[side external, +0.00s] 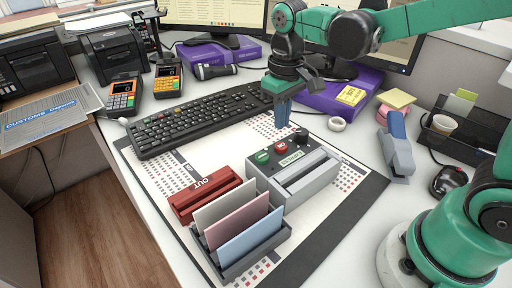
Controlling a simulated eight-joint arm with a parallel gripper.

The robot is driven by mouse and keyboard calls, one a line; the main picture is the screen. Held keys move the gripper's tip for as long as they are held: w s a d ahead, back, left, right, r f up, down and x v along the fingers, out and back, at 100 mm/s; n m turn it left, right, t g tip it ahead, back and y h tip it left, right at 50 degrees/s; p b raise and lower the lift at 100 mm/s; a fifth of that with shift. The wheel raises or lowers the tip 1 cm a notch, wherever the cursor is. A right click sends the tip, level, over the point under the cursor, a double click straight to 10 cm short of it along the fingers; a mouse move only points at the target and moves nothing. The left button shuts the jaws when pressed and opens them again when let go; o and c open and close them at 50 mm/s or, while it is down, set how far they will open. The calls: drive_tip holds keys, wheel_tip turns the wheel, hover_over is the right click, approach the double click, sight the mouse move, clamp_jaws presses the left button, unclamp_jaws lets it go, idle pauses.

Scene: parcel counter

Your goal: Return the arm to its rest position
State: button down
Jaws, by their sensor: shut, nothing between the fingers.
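My gripper (283,115) points downward near the middle of the counter, at the end of the green and black arm. Its blue fingers are together with nothing between them. The fingertips are above or just behind the grey device (296,178) with green, red and black tops; I cannot tell the exact height. My arm reaches in from the right, and its green base stands at the lower right.
A red OUT block (204,194) and a grey rack (230,267) with upright cards stand in front. A black keyboard (200,121) lies behind left. A blue-grey stapler (397,150), a tape roll (337,124) and a cup (444,124) are at right. Monitors stand behind.

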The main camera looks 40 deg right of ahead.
drive_tip(key=shift+s+r, duration=0.2)
drive_tip(key=shift+r, duration=2.05)
idle(0.5)
drive_tip(key=s+d+f+m+t, duration=0.1)
drive_tip(key=s+d+f+t, duration=0.1)
drive_tip(key=s+t, duration=0.3)
drive_tip(key=shift+d+f+t, duration=0.25)
drive_tip(key=shift+d+t, duration=0.05)
drive_tip(key=shift+t, duration=0.8)
